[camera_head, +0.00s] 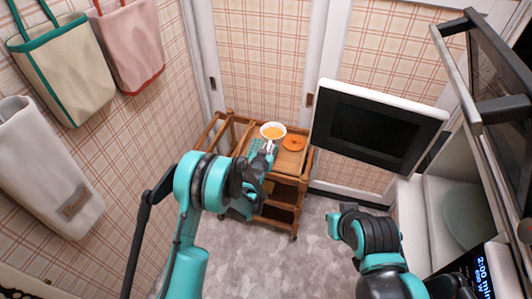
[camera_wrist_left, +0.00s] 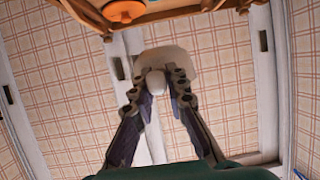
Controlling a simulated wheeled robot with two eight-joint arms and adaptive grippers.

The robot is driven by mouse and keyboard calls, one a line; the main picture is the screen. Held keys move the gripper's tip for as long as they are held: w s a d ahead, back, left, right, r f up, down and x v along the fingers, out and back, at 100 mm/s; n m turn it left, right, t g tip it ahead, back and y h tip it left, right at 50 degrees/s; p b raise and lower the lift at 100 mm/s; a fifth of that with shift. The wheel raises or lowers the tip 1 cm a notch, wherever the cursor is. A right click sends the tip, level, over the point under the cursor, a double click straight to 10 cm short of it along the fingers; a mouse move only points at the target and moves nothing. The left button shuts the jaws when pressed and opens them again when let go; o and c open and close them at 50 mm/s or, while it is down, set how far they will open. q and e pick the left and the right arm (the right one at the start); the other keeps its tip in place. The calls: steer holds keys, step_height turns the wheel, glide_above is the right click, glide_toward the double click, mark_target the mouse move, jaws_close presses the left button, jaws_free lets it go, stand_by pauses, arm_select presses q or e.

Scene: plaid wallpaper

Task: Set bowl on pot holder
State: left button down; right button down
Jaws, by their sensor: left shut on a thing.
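The bowl (camera_head: 272,127) is white outside with an orange inside, and it sits roughly level at the cart's far side in the head view. My left gripper (camera_head: 268,148) is shut on its near edge. In the left wrist view the two fingers (camera_wrist_left: 158,84) pinch a pale part of the bowl (camera_wrist_left: 181,58). The round orange pot holder (camera_head: 293,143) lies on the cart top, just right of the bowl, with nothing on it. It also shows in the left wrist view (camera_wrist_left: 123,11).
The wooden cart (camera_head: 290,163) has shelves below and stands against the plaid wall. A teal patterned thing (camera_head: 256,147) lies on its top, partly behind my gripper. A screen-like panel (camera_head: 375,128) and an open-doored appliance are at right. Bags hang at left. The floor in front is clear.

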arm_select(q)
steer(key=w+a+f+b, duration=0.1)
steer(key=w+f+b, duration=0.1)
steer(key=w+f, duration=0.1)
steer(key=w+a+f+b, duration=0.2)
steer(key=w+f, duration=0.1)
steer(key=f, duration=0.3)
steer(key=w+a+f+b, duration=0.1)
steer(key=w+f+b, duration=0.1)
steer(key=f, duration=0.3)
steer(key=shift+w+a+b, duration=0.25)
steer(key=shift+w+b, duration=0.15)
steer(key=shift+w, duration=0.1)
steer(key=c, duration=1.5)
jaws_free()
steer(key=shift+s+r, duration=0.1)
